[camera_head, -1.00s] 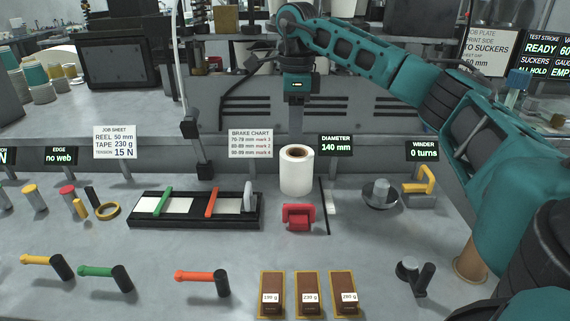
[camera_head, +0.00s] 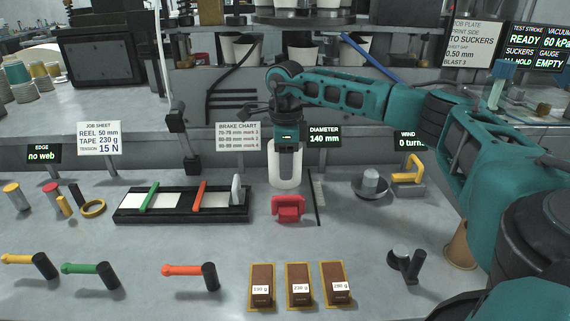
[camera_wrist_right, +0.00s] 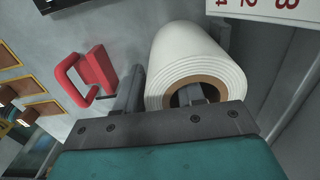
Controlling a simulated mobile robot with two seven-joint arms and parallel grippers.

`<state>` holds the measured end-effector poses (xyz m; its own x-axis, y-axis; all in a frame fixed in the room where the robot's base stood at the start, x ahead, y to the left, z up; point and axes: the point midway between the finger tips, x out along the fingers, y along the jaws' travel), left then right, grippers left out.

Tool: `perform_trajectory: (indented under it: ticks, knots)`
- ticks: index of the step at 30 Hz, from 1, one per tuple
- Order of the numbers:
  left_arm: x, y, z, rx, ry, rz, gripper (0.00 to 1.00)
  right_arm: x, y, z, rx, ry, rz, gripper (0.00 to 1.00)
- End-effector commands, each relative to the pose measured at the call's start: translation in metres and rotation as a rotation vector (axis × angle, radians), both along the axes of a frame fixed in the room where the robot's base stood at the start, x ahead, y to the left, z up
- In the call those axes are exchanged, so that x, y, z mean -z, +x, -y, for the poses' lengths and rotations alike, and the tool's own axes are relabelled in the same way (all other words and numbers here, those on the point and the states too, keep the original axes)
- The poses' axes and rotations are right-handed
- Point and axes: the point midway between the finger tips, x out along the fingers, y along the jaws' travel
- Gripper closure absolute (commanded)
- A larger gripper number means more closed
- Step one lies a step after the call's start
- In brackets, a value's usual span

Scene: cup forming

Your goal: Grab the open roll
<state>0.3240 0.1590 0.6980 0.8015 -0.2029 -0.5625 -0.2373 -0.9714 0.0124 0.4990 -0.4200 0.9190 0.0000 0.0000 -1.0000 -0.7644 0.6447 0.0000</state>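The white open roll (camera_head: 285,185) stands upright on the bench, in front of the diameter sign. In the right wrist view the roll (camera_wrist_right: 205,55) shows its brown core ring facing me. My right gripper (camera_head: 287,160) is lowered over the roll from above. In the right wrist view the right gripper (camera_wrist_right: 162,88) has one finger in the core and the other outside the roll's wall. The fingers are apart, with the wall between them; a gap shows at the outer finger. My left gripper is not in view.
A red clamp-like block (camera_head: 288,208) stands just in front of the roll. A thin black bar (camera_head: 315,198) lies to its right, and a black tray (camera_head: 183,218) to its left. Brown weights (camera_head: 300,284) lie at the front. A grey dish (camera_head: 370,184) is farther right.

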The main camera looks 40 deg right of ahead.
Motion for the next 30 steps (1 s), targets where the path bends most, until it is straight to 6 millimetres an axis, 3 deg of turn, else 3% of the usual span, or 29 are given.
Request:
perform_trajectory:
  ticks: [5,17,30]
  knots:
    - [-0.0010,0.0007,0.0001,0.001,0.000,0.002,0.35,-0.0002,0.0001,-0.0002,0.000,0.000,0.000,0.63]
    - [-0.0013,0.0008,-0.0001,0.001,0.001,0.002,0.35,-0.0005,0.0001,-0.0003,-0.001,0.000,0.000,1.00]
    - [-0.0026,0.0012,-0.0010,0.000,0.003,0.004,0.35,-0.0076,0.0007,-0.0003,-0.001,0.001,0.002,1.00]
